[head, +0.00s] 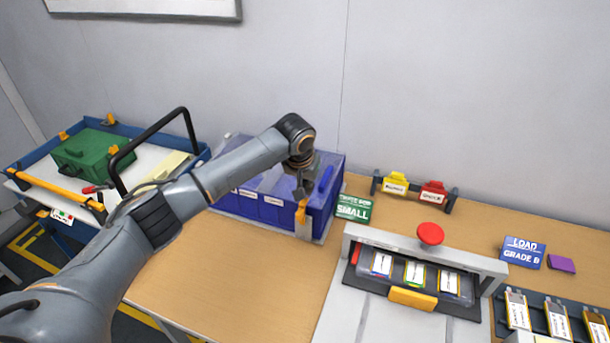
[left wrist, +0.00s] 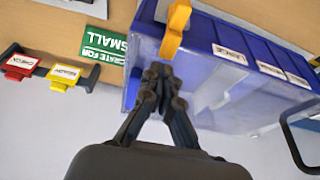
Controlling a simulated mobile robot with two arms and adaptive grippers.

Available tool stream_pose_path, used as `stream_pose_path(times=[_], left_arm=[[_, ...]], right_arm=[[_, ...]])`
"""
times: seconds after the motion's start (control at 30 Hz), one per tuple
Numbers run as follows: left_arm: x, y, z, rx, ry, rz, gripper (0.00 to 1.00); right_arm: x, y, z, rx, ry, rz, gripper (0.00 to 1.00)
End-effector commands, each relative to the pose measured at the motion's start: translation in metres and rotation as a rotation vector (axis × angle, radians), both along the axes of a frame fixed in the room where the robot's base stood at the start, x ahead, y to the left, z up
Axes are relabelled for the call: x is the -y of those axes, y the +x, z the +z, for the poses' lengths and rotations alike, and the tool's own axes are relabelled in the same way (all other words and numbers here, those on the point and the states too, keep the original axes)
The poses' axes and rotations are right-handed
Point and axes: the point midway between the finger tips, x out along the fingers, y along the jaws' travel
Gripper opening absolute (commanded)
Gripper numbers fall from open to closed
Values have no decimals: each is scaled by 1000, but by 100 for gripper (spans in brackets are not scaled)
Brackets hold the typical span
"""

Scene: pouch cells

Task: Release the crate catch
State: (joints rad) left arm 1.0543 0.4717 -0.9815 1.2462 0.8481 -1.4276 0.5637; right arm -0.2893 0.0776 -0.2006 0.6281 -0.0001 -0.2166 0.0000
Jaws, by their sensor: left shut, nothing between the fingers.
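The blue crate (head: 322,212) with a clear lid stands at the back of the wooden bench. Its orange catch (head: 301,213) is at the front right corner, above a pale bracket. The catch also shows in the left wrist view (left wrist: 176,30), upright along the crate's end. My left gripper (head: 303,194) points down just above the catch, with its fingers shut and empty. In the left wrist view its fingertips (left wrist: 160,72) are close to the catch's lower end in the picture; I cannot tell whether they touch it. My right gripper is not in view.
A green sign (head: 352,209) reading SMALL stands right of the crate. Yellow (head: 396,184) and red (head: 433,192) tags hang on a rack behind. A fixture with a red knob (head: 430,233) is at front right. A cart with a green case (head: 85,152) is at left.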

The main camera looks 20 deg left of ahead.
Motion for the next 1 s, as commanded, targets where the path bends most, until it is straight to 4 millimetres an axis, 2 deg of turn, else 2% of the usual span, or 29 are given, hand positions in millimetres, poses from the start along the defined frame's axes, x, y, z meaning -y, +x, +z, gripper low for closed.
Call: stream_pose_path(times=[0.1,0.27,1.0], left_arm=[[1,4,-11,-1,-1,-1,0],[1,7,-18,1,-1,0,0],[0,4,-17,67,-3,-1,0]], right_arm=[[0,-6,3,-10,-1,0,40],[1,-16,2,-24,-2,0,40],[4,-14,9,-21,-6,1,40]])
